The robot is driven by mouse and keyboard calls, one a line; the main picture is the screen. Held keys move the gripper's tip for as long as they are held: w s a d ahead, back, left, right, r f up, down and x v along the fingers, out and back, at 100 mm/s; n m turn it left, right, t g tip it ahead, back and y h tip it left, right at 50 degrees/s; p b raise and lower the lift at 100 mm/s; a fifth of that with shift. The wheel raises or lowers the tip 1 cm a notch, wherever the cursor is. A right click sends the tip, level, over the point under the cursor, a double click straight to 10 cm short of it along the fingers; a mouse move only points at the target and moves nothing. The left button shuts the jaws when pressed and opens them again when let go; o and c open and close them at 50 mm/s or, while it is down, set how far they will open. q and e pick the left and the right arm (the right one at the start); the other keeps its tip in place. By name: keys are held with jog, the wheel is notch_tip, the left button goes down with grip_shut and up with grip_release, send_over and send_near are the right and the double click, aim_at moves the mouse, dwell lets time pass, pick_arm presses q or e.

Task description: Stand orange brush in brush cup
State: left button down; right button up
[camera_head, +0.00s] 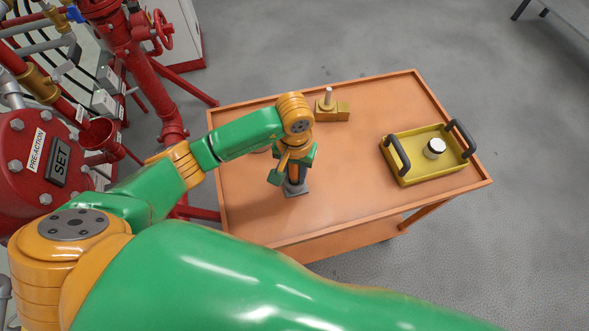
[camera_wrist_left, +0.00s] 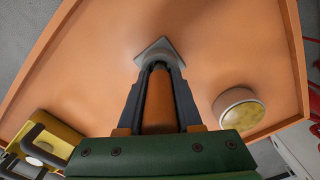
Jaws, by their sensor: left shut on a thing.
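My left gripper (camera_head: 295,181) points down over the orange table. In the left wrist view my left gripper (camera_wrist_left: 159,75) is shut on the orange brush (camera_wrist_left: 158,103), whose orange handle lies between the dark fingers. A grey square piece (camera_wrist_left: 153,47) shows at the fingertips, close to the tabletop; I cannot tell if it is part of the brush or separate. A round, pale-rimmed cup (camera_wrist_left: 238,108) with a yellowish inside stands apart, right of the fingers in the wrist view; it looks like the brush cup. In the head view my arm mostly hides it. My right gripper is out of view.
The orange table (camera_head: 350,195) has a raised rim. A yellow tray (camera_head: 408,176) with dark handles holds a white jar (camera_head: 434,148) at the right. A brass block with a grey post (camera_head: 331,109) stands at the back. Red pipes (camera_head: 160,95) stand left of the table.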

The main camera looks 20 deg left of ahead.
pick_arm(q)
jog(key=c, duration=0.6)
grip_release()
jog(key=shift+r+p, duration=0.3)
jog(key=shift+p, duration=0.15)
notch_tip(320, 180, up, 5)
jog(key=shift+w+r+b, duration=0.1)
jog(key=shift+b, duration=0.8)
notch_tip(320, 180, up, 5)
jog(key=shift+r, duration=0.75)
